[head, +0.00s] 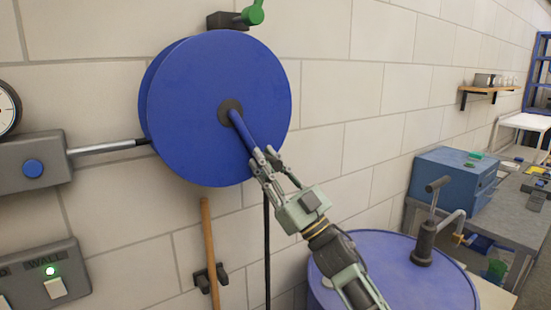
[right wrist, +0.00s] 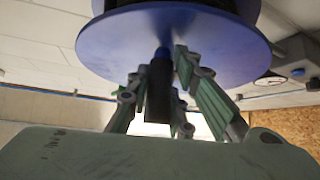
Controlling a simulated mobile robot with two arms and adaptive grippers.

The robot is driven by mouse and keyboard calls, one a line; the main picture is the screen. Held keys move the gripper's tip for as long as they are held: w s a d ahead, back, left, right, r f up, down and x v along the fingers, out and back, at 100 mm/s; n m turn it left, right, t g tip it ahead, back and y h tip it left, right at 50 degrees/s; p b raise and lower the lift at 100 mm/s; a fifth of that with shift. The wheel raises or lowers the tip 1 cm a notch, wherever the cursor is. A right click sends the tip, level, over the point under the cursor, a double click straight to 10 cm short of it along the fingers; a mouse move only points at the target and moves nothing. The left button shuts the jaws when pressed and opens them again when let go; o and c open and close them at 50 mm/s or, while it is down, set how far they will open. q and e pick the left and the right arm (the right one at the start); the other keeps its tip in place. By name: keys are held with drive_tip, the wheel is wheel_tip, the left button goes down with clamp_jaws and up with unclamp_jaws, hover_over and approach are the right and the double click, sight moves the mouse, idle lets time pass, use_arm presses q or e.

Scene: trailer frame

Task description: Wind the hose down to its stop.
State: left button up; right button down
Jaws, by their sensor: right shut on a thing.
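The blue hose reel (head: 190,105) is mounted on the wall, with a dark hub (head: 230,108) at its centre. A blue crank arm (head: 242,131) runs from the hub down and to the right. My right gripper (head: 267,161) is shut on the crank's handle, low on the right part of the disc. In the right wrist view the dark handle (right wrist: 159,80) sits between the fingers, below the reel's blue disc (right wrist: 215,48). The black hose (head: 267,250) hangs straight down below the reel; its lower end is out of view. My left gripper is not in view.
A green-handled valve (head: 252,14) is above the reel. A grey box (head: 30,165) with a rod is at left, above a wall switch (head: 55,287). A wooden shaft (head: 209,240) hangs in a clip. A blue drum (head: 400,280) with a pump stands below right, before a workbench.

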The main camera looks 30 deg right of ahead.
drive_tip(key=shift+s+a+f+m+h, duration=0.1)
drive_tip(key=shift+a+f+m+h, duration=0.25)
drive_tip(key=shift+a, duration=0.5)
drive_tip(key=c, duration=2)
unclamp_jaws()
drive_tip(key=o, duration=0.4)
drive_tip(key=shift+a, duration=0.2)
drive_tip(key=shift+o, duration=0.2)
drive_tip(key=shift+d, duration=0.2)
